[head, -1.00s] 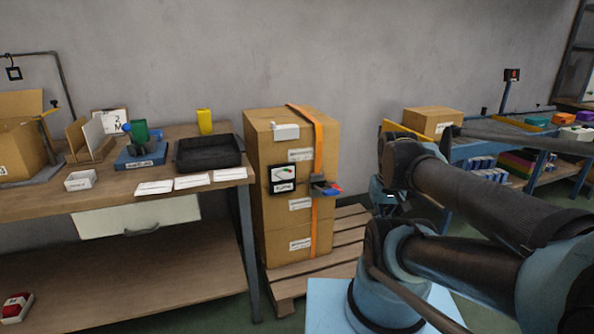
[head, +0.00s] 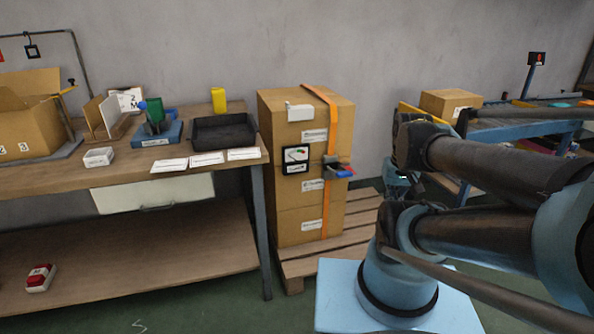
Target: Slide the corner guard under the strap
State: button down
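An orange strap (head: 328,135) runs over the top and down the front of a stack of brown cartons (head: 285,211). A small white angled piece (head: 300,112), which looks like the corner guard, sits on the top front edge of the upper carton. It lies left of the strap and apart from it. A grey buckle with a blue and red handle (head: 338,170) is on the strap partway down the stack. My arm fills the right side, folded, well right of the cartons. I cannot make out my gripper's fingers.
The cartons stand on a wooden pallet (head: 294,268). Left is a workbench (head: 120,177) with a black tray (head: 223,133), white cards, a yellow cup (head: 218,100) and an open box (head: 30,130). A blue-framed bench stands behind my arm.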

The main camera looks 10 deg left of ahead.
aim_at(296, 113)
jog(key=z, duration=0.55)
jog(key=k, duration=1.2)
jog(key=z, duration=0.4)
jog(key=i, duration=0.25)
jog(key=u, duration=1)
jog(key=i, duration=1.3)
jog(key=u, duration=0.15)
